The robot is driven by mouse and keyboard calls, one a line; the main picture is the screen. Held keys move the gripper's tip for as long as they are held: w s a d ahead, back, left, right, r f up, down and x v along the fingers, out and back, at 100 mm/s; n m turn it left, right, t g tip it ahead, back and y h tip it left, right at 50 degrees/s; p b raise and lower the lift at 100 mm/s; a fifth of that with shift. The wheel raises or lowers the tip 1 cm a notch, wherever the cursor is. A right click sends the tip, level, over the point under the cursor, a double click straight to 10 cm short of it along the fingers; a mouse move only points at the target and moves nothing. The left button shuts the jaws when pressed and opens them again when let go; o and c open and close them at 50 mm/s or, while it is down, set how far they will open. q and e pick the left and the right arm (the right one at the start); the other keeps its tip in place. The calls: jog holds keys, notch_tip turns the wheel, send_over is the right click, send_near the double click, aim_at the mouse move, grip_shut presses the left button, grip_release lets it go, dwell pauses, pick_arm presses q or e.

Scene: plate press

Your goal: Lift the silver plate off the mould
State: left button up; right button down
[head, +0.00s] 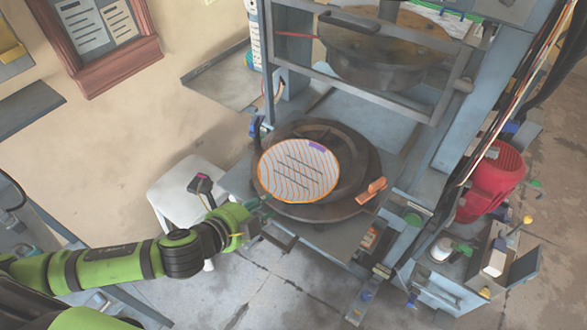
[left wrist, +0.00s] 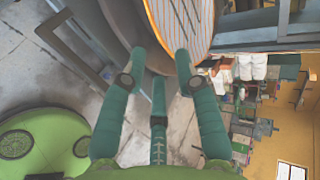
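The silver plate (head: 298,170) is round, with wavy stripes, an orange rim and a small purple mark. It lies on the dark round mould (head: 362,165), off to its left side, in the press. In the left wrist view the plate (left wrist: 185,18) shows at the top, cut off by the frame edge. My left gripper (head: 258,218) is at the lower left of the plate, apart from it. In the left wrist view its green fingers (left wrist: 160,62) are spread, with nothing between them. My right gripper is not in view.
An orange object (head: 371,191) lies on the mould's right edge. The press's upper drum (head: 385,60) hangs above and behind. A white stool (head: 180,195) stands left of the press, and a red motor (head: 492,180) is at the right. The floor in front is largely clear.

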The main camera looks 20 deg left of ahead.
aim_at(274, 195)
pick_arm(q)
jog(key=w, duration=0.1)
jog(key=w+f+p, duration=0.1)
jog(key=w, duration=0.2)
jog(key=shift+d+f+p, duration=0.15)
jog(key=shift+d+p, duration=0.2)
jog(key=shift+w+d+f, duration=0.1)
jog(key=shift+w+f, duration=0.1)
jog(key=shift+w, duration=0.15)
jog(key=shift+w+d+f, duration=0.1)
jog(key=shift+w+f, duration=0.05)
grip_shut()
